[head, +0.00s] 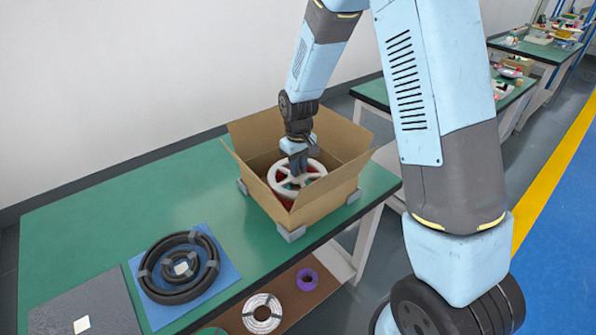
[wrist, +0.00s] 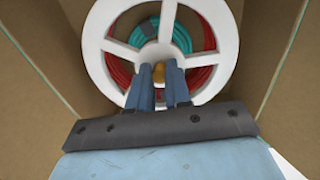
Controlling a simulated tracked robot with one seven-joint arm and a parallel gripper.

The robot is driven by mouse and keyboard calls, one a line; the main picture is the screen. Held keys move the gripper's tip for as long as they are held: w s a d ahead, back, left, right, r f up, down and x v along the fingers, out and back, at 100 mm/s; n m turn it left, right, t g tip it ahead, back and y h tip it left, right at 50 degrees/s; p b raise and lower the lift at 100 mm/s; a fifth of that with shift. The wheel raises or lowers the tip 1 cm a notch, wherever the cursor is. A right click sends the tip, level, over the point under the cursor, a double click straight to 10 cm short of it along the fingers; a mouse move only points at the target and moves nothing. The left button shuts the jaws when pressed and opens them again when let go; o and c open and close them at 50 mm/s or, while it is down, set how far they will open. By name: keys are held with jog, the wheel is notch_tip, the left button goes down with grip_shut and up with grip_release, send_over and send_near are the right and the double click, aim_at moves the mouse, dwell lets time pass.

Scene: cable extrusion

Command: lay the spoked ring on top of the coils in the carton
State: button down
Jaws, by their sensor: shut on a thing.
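The white spoked ring (head: 313,171) is inside the open carton (head: 327,200). My gripper (head: 298,177) reaches down into the carton and is shut on the ring near its hub. In the wrist view the ring (wrist: 228,30) fills the upper middle, with both fingers (wrist: 159,98) at its hub. Through the gaps between the spokes I see a teal coil (wrist: 190,32) and a red coil (wrist: 122,70) beneath. I cannot tell whether the ring touches the coils or hangs just above them.
The carton's flaps stand open, and grey blocks (head: 291,234) sit at its corners on the green table (head: 120,210). Black coils (head: 178,267) lie on a blue sheet (head: 222,275) at front left. A lower shelf holds a white coil (head: 262,313) and a purple roll (head: 307,279).

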jog(key=shift+f, duration=0.8)
jog(key=shift+f, duration=0.6)
jog(key=c, duration=1.1)
grip_release()
jog(key=shift+o, duration=0.2)
notch_tip(320, 180, up, 13)
jog(key=shift+r, duration=0.2)
